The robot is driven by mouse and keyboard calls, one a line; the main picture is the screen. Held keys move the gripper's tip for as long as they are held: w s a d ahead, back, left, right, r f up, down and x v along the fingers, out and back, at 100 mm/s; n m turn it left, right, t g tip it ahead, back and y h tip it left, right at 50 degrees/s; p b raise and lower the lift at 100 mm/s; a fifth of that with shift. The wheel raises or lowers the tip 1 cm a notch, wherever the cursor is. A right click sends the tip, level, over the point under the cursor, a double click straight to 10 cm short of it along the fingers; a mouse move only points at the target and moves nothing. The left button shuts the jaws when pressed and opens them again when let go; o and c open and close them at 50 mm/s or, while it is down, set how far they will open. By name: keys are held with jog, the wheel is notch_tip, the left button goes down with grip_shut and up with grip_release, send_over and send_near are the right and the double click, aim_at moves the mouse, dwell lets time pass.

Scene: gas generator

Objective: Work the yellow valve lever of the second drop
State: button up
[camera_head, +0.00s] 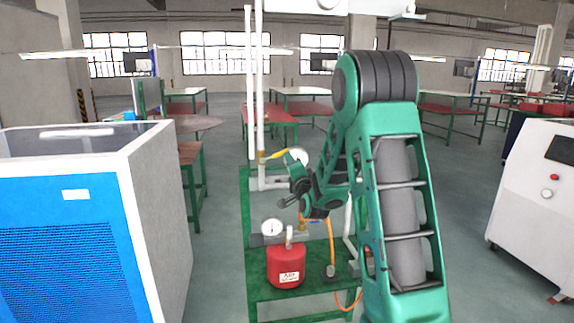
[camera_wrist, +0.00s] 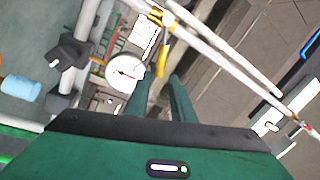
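A yellow valve lever (camera_head: 277,154) sits on the white pipework above the green stand, left of a round gauge (camera_head: 299,157). In the wrist view the yellow lever (camera_wrist: 162,60) points down towards the space between my fingertips, with the gauge (camera_wrist: 125,73) at its left. In the head view my gripper (camera_head: 291,160) is close to the lever's right end; contact cannot be told. Another yellow part (camera_wrist: 157,14) shows further up the pipe.
Below, the green stand (camera_head: 256,271) carries a red canister (camera_head: 286,266), a lower gauge (camera_head: 272,228) and an orange hose (camera_head: 331,240). White vertical pipes (camera_head: 250,80) rise beside the lever. A blue-white cabinet (camera_head: 70,220) stands left and a white machine (camera_head: 535,200) right.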

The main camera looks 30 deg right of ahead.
jog(key=shift+a+r+n, duration=0.1)
jog(key=shift+n, duration=0.2)
grip_shut()
notch_tip(320, 180, up, 6)
jog(key=n, duration=1.7)
send_over(276, 155)
jog(key=shift+g+h, duration=0.3)
jog(key=shift+g, duration=0.1)
jog(key=shift+s+d+f, duration=0.1)
jog(key=shift+s+f, duration=0.2)
jog(key=shift+f, duration=0.3)
jog(key=shift+s+d+f, duration=0.1)
jog(key=shift+s+f, duration=0.15)
jog(key=shift+f, duration=0.4)
jog(key=shift+s+f, duration=0.3)
jog(key=shift+f, duration=0.3)
